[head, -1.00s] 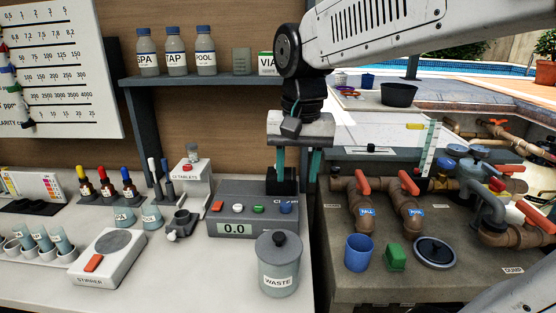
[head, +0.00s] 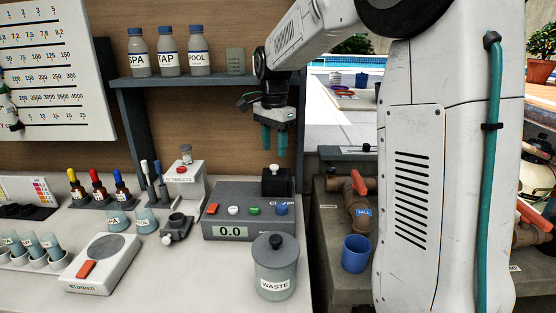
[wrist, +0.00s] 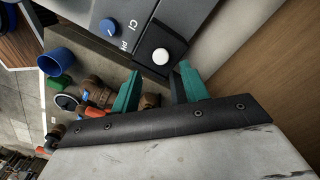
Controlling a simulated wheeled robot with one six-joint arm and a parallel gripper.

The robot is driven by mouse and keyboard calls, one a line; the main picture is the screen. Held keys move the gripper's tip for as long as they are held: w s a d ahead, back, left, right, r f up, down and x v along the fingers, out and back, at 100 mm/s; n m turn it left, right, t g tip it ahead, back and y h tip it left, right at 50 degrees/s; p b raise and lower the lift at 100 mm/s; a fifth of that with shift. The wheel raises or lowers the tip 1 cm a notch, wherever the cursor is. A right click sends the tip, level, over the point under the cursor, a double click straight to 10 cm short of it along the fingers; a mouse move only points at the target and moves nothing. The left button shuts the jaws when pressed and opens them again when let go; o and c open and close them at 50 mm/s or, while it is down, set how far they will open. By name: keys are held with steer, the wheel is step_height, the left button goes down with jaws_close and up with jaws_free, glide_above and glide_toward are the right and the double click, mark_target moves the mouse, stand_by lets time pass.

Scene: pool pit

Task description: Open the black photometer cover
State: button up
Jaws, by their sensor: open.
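The grey photometer (head: 225,205) stands on the counter with its display reading 0.0. Its black cover (head: 277,184) is a small block with a pale round knob, on the right end of the photometer's top. The cover looks down in place. My gripper (head: 274,150) is open and empty, teal fingers pointing down, just above the cover and apart from it. In the wrist view the cover (wrist: 146,50) and its white knob lie beyond the gap between the two fingers (wrist: 160,75).
The lidded WASTE jar (head: 276,270) stands in front of the photometer. The tablet dispenser (head: 183,180) is to its left. The shelf (head: 200,80) with bottles hangs above, and the blue cup (head: 356,253) is at the right.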

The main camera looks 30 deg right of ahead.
mark_target(274, 166)
step_height(274, 166, down, 5)
steer(key=shift+f, duration=0.1)
stand_by(0.3)
